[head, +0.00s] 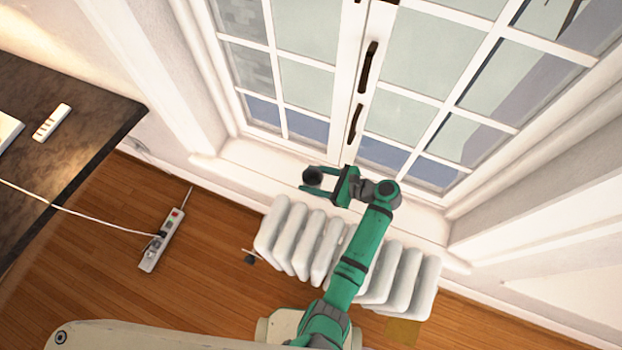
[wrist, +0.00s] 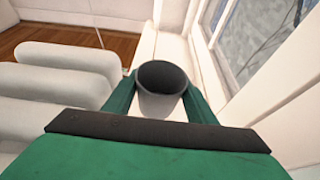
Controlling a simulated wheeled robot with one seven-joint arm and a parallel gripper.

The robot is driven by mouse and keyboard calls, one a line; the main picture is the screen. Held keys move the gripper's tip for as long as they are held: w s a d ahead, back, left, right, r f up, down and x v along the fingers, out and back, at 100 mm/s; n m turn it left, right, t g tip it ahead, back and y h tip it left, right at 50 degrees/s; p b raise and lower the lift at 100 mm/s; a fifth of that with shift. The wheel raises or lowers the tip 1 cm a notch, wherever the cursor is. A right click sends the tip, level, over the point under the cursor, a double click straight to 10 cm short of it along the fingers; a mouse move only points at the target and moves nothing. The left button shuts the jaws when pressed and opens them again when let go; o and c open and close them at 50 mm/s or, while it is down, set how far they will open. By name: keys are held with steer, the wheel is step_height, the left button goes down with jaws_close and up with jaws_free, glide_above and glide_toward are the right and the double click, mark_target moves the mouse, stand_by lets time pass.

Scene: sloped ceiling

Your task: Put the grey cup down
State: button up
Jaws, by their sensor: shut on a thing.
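The grey cup (wrist: 161,103) is between the two green fingers of my gripper (wrist: 160,98) in the wrist view, upright with its dark open mouth facing up. In the head view the cup (head: 313,177) shows as a small dark round shape between the fingers of my gripper (head: 316,179). My gripper is shut on the cup, over or at the white window sill (head: 250,160). I cannot tell whether the cup's base touches the sill.
A white ribbed radiator (head: 290,238) stands just below the sill. The window (head: 400,90) with dark handles rises behind it. A dark table (head: 60,120) is at the left, and a power strip (head: 161,240) lies on the wooden floor. The sill left of the cup looks clear.

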mark_target(307, 182)
steer(key=f, duration=0.3)
steer(key=shift+w+a+f, duration=0.15)
steer(key=shift+w+f, duration=0.1)
steer(key=shift+f, duration=0.1)
steer(key=shift+a+f, duration=0.1)
steer(key=o, duration=1.1)
steer(key=shift+s, duration=0.1)
